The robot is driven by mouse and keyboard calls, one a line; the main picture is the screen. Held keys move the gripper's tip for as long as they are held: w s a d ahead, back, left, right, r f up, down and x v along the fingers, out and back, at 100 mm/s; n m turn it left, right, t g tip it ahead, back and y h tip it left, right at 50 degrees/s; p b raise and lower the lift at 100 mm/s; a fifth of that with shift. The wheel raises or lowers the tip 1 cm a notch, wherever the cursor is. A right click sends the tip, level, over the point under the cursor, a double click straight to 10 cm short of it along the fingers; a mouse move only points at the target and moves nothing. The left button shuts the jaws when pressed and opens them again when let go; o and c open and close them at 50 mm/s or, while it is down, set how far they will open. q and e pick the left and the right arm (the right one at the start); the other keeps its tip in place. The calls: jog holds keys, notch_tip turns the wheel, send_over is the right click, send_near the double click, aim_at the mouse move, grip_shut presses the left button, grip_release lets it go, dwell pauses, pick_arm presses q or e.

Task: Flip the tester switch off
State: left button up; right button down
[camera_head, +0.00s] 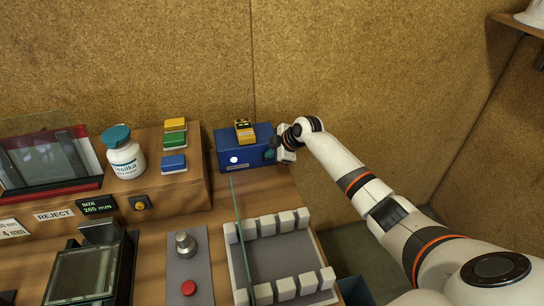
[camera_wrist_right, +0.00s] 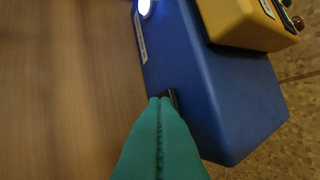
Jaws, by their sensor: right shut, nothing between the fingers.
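The tester is a blue box (camera_head: 226,147) at the back of the bench, with a glowing white lamp (camera_head: 234,160) on its front and a yellow device (camera_head: 244,130) on top. In the right wrist view the blue box (camera_wrist_right: 215,90) fills the middle, with its lit lamp (camera_wrist_right: 145,8) at the top. A small dark part (camera_wrist_right: 174,98), seemingly the switch, shows just beside my fingertips; most of it is hidden. My right gripper (camera_head: 269,155) is at the box's right front. Its teal fingers (camera_wrist_right: 160,100) are shut and empty, at or very near the box face; contact is unclear. My left gripper is out of view.
A rack (camera_head: 318,262) with pale blocks and an upright glass pane (camera_head: 241,235) stands in front of the tester. A bottle (camera_head: 124,155) and coloured blocks (camera_head: 174,140) sit on the raised shelf at left. A grey panel has a knob (camera_head: 185,244) and a red button (camera_head: 188,288).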

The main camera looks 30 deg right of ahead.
jog(key=shift+w, duration=0.15)
jog(key=shift+r, duration=0.1)
jog(key=shift+w+d+r+p, duration=0.1)
jog(key=shift+w+r+p, duration=0.05)
jog(key=shift+r+p, duration=0.75)
jog(key=shift+f, duration=0.2)
